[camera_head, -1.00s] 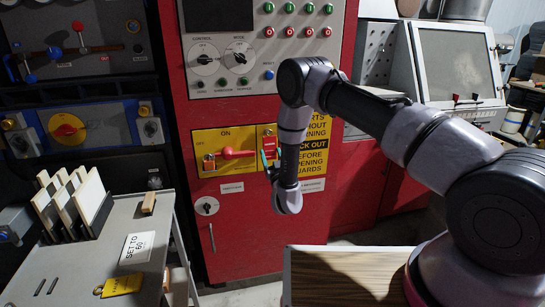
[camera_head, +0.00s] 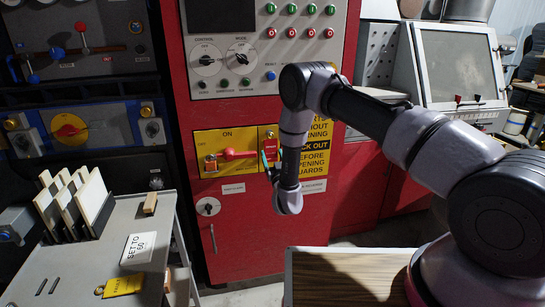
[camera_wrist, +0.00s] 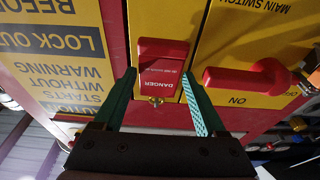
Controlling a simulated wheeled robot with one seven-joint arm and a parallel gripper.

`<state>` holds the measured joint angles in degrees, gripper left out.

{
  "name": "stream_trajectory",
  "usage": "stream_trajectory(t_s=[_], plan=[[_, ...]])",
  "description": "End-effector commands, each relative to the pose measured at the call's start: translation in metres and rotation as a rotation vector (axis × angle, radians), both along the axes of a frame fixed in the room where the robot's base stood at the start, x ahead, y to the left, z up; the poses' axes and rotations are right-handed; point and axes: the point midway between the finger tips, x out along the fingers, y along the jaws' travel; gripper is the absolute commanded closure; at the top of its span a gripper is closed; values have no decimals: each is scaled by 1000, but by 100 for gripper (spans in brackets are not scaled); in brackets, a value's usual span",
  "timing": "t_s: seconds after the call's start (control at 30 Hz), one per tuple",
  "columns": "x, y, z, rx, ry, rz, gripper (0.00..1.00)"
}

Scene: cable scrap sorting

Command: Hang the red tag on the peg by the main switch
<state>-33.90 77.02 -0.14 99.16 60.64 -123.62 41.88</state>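The red tag (camera_wrist: 162,78), marked DANGER, is upright against the yellow plate beside the main switch; it also shows in the head view (camera_head: 270,145). The wrist picture is upside down. A brass peg end (camera_wrist: 155,100) shows at the tag's upper edge; whether it passes through a hole is too small to tell. My gripper (camera_wrist: 160,74) is open, one green finger on each side of the tag, the tips close to its edges. In the head view my gripper (camera_head: 270,164) is just below the tag. The main switch (camera_wrist: 250,78) has a red handle, beside ON.
The red cabinet (camera_head: 230,230) carries the switch plate, with a yellow lock-out sign (camera_head: 316,160) to the right. A grey cart (camera_head: 80,265) with a tag rack stands left. A wood-topped surface (camera_head: 345,275) is in front. Open floor shows between them.

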Motion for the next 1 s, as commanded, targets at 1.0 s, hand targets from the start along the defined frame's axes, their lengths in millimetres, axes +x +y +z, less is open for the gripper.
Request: stream_trajectory(t_s=[1.0], plan=[[-97,-28,-24,0,1,0,0]])
